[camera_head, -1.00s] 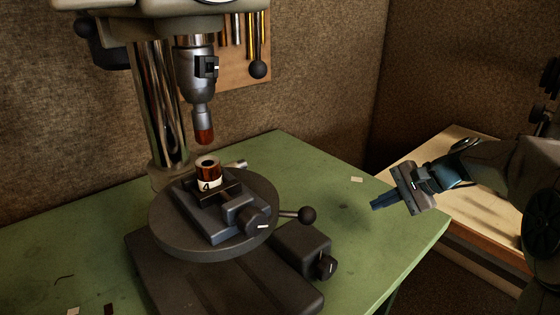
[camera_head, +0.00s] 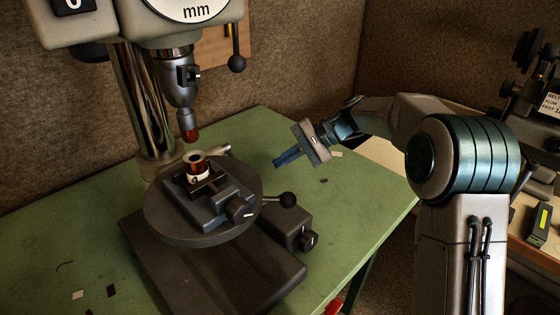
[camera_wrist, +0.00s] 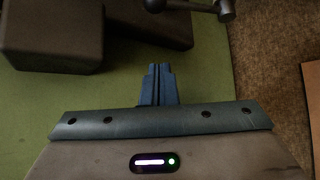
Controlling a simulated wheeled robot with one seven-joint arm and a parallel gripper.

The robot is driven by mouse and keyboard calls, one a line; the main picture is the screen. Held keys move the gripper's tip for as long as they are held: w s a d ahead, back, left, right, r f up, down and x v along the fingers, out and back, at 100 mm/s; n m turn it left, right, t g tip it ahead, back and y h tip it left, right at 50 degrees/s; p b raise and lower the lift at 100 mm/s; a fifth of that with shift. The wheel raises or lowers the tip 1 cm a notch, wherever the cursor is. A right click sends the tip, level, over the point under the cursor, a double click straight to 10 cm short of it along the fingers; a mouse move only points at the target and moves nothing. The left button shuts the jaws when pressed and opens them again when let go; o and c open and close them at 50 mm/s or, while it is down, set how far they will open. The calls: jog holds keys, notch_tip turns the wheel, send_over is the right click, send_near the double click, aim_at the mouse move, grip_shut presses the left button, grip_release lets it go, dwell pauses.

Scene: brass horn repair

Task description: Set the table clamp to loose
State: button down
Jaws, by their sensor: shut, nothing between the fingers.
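The drill press has a round dark table (camera_head: 160,222) carrying a small vise (camera_head: 215,205). A lever with a black ball end (camera_head: 287,199) sticks out from the right of the table. A dark block with a marked knob (camera_head: 308,241) sits below it on the base. Which of these is the table clamp, I cannot tell, nor its setting. My gripper (camera_head: 279,161) is shut and empty, above the green bench, behind and apart from the ball lever. The wrist view shows its closed blue fingertips (camera_wrist: 157,72), with a dark rod and ball (camera_wrist: 155,5) at the top edge.
A copper-coloured cylinder with a white label (camera_head: 194,168) stands in the vise, under the drill chuck (camera_head: 178,92). The chrome column (camera_head: 143,100) rises behind. The green bench (camera_head: 345,205) is mostly clear on the right. Small scraps (camera_head: 78,295) lie at front left.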

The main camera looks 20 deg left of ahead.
jog(key=s+a+f+p, duration=0.1)
jog(key=s+a, duration=0.3)
jog(key=s, duration=0.1)
jog(key=shift+s+a+f, duration=0.3)
jog(key=shift+s, duration=0.1)
jog(key=shift+r+p, duration=0.1)
jog(key=shift+p, duration=0.25)
jog(key=shift+d+r+h+p, duration=0.1)
jog(key=shift+r+h+p, duration=0.15)
jog(key=shift+p, duration=0.35)
